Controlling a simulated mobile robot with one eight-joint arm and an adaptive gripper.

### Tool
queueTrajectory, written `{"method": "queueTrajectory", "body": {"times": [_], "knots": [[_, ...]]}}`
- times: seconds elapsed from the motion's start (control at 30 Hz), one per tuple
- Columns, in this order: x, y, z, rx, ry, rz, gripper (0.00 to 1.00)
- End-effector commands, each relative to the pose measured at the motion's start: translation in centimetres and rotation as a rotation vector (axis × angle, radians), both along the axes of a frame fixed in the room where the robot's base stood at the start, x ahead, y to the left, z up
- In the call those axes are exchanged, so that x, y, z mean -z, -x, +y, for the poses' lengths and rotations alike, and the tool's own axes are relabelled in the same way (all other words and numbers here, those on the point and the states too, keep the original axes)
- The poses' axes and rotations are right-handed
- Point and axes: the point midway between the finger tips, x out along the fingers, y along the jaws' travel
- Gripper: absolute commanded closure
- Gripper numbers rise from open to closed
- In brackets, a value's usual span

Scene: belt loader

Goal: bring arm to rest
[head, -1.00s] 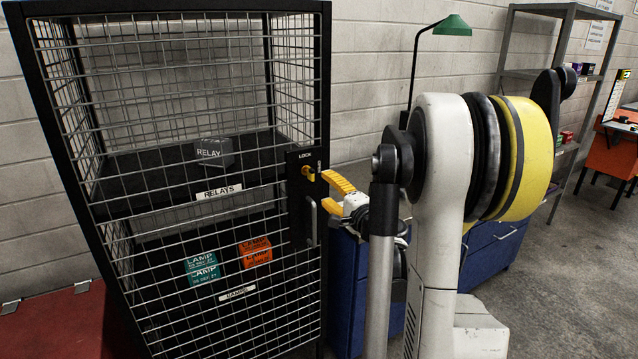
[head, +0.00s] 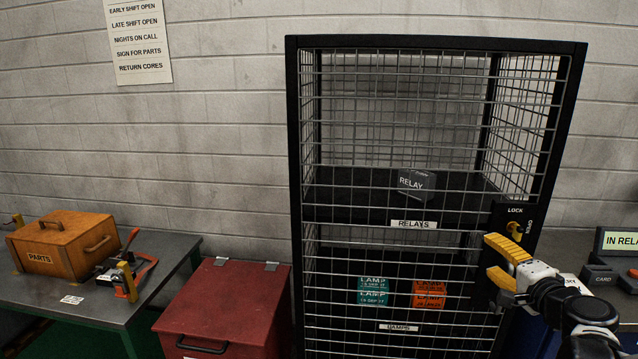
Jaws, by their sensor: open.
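My gripper (head: 498,263) is at the right of the head view, with its yellow fingers apart and nothing seen between them. It is in front of the right side of a black wire-mesh cage (head: 437,43), near the lock plate (head: 492,250). A yellow lock knob (head: 515,229) shows just above the upper finger. I cannot tell whether a finger touches the plate. The cage door looks shut. Part of my arm shows at the lower right.
Inside the cage are a grey relay box (head: 416,185) and teal (head: 373,291) and orange (head: 428,294) lamp boxes. A red chest (head: 225,310) stands left of the cage. A wooden parts box (head: 65,245) sits on a metal table (head: 165,270). A sign and card items stand at right.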

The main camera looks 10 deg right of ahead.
Motion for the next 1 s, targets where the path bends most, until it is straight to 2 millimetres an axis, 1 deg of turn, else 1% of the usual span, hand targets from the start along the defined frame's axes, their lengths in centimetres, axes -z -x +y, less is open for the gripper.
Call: {"method": "queueTrajectory", "body": {"times": [0.03,0.07,0.1,0.17,0.2,0.27,0.3,0.37,0.4,0.5,0.6,0.63,0.7,0.77,1.0], "knots": [[-0.1,0.0,4.8,-0.084,0.071,0.066,0.42],[0.0,0.3,7.3,-0.134,0.119,0.108,0.42],[0.3,0.9,10.4,-0.197,0.185,0.163,0.42],[0.9,2.4,14.7,-0.290,0.288,0.243,0.42],[1.4,3.7,17.3,-0.348,0.358,0.294,0.42],[2.2,6.0,20.6,-0.434,0.469,0.367,0.42],[2.8,7.7,22.5,-0.488,0.544,0.412,0.42],[3.7,10.5,24.7,-0.563,0.659,0.478,0.42],[4.3,12.3,25.8,-0.608,0.735,0.517,0.42],[5.6,16.3,27.2,-0.694,0.908,0.598,0.42],[6.4,19.1,27.5,-0.746,1.040,0.652,0.42],[6.6,19.7,27.4,-0.756,1.070,0.663,0.42],[6.8,20.7,27.3,-0.772,1.124,0.683,0.42],[6.9,21.2,27.2,-0.779,1.149,0.695,0.42],[7.0,21.3,27.1,-0.781,1.157,0.697,0.42]]}}
